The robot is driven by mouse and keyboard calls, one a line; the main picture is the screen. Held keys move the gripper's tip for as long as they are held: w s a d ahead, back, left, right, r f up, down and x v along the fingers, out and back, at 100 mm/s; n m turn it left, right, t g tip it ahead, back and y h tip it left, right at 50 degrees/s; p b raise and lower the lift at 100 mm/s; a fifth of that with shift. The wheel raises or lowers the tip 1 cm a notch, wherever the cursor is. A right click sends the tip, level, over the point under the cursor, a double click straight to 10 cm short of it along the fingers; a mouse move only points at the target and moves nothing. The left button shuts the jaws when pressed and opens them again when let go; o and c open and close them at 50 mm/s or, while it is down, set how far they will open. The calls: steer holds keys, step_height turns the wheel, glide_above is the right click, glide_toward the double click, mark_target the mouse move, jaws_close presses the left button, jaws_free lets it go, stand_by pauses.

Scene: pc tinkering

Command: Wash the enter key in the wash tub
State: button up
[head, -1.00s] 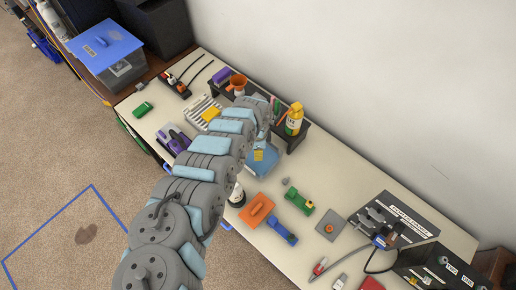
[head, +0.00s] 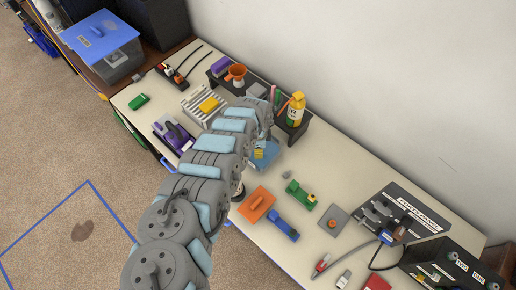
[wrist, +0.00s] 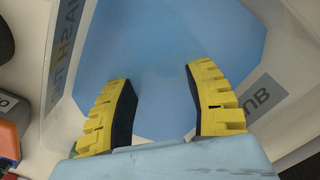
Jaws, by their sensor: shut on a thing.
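The wash tub (wrist: 295,20) fills the wrist view, a pale-walled tub with label lettering and a blue inside. In the head view the tub (head: 270,160) stands on the bench, partly hidden behind my arm. My gripper (wrist: 157,78) has yellow fingers with black pads. It reaches down into the tub, also seen in the head view (head: 259,154). The fingers stand apart, closed on the enter key, but I cannot make the key out between them against the blue.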

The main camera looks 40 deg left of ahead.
steer(key=shift+a, duration=0.2)
steer(key=shift+a+b, duration=0.35)
steer(key=shift+d+r, duration=0.1)
steer(key=shift+d, duration=0.1)
stand_by(0.4)
steer(key=shift+d+p, duration=0.3)
steer(key=shift+p, duration=0.2)
steer(key=shift+a, duration=0.15)
steer(key=shift+a+b, duration=0.3)
steer(key=shift+b, duration=0.1)
steer(key=shift+d, duration=0.15)
stand_by(0.5)
steer(key=shift+d+p, duration=0.35)
steer(key=shift+p, duration=0.15)
